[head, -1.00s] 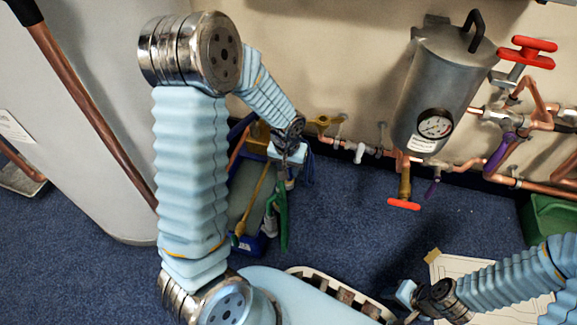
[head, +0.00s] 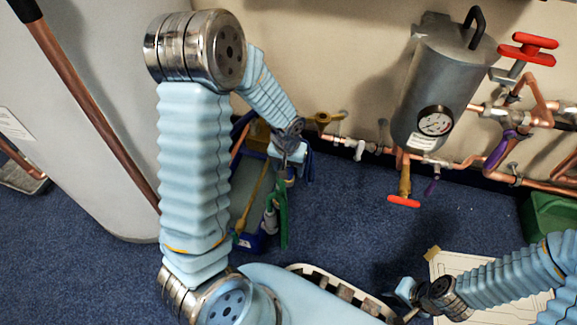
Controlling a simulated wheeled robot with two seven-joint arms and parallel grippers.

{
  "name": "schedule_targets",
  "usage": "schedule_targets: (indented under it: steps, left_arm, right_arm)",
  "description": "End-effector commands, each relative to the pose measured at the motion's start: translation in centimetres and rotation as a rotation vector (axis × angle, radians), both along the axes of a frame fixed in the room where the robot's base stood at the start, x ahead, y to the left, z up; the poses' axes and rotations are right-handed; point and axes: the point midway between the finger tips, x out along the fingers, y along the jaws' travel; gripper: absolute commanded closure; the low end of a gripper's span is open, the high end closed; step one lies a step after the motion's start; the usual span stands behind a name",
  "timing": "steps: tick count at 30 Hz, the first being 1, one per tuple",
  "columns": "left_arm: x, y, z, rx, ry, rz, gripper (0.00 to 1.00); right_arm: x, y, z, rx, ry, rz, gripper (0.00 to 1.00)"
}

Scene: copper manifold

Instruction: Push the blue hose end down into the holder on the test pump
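What looks like the test pump (head: 243,205) stands on the floor left of centre, with a grey-green body, blue edges and a yellow rod. My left arm partly covers it. My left gripper (head: 288,160) is over the pump's far right side, pointing down. Its fingers are small and partly hidden, so I cannot tell whether they are open or shut. Dark blue material shows close beside it, but I cannot make out the blue hose end or the holder. My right gripper (head: 402,297) is at the lower right, apart from the pump; its fingers are too unclear to judge.
A grey tank with a gauge (head: 434,121) and copper pipes (head: 465,163) with red handles line the wall. A white slotted basket (head: 307,272) and a white drawing sheet (head: 452,262) lie in front. A green bin (head: 549,217) is at right. Blue floor between is clear.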

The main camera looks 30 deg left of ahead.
Motion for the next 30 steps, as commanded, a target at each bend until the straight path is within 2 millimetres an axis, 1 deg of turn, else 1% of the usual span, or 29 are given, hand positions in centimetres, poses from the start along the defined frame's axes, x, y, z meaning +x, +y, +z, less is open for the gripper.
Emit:
schedule_targets:
  steps: [5,8,11,18,21,25,30]
  left_arm:
    - [0.0,0.0,0.0,0.000,0.000,0.000,0.37]
    - [0.0,0.0,0.7,0.000,-0.001,0.000,0.37]
    - [-0.2,-0.1,2.4,0.000,-0.003,-0.001,0.37]
    - [-0.8,-0.3,8.3,-0.001,-0.005,0.000,0.37]
    - [-1.1,-0.3,10.5,-0.001,-0.003,0.001,0.37]
    - [-1.4,-0.4,12.5,-0.001,-0.003,0.000,0.37]
    - [-1.6,-0.4,13.7,-0.001,-0.001,0.000,0.37]
  right_arm:
    - [0.0,0.0,0.0,0.000,0.000,0.000,0.64]
    - [0.0,0.0,0.3,0.000,0.000,0.000,0.64]
    - [0.0,0.0,0.9,0.000,0.001,0.000,0.64]
    - [-0.1,0.1,2.9,0.002,0.005,0.003,0.64]
    - [-0.1,0.1,3.5,0.002,0.007,0.005,0.64]
    - [-0.2,0.1,4.0,0.002,0.008,0.005,0.64]
    - [-0.2,0.1,4.2,0.003,0.009,0.006,0.64]
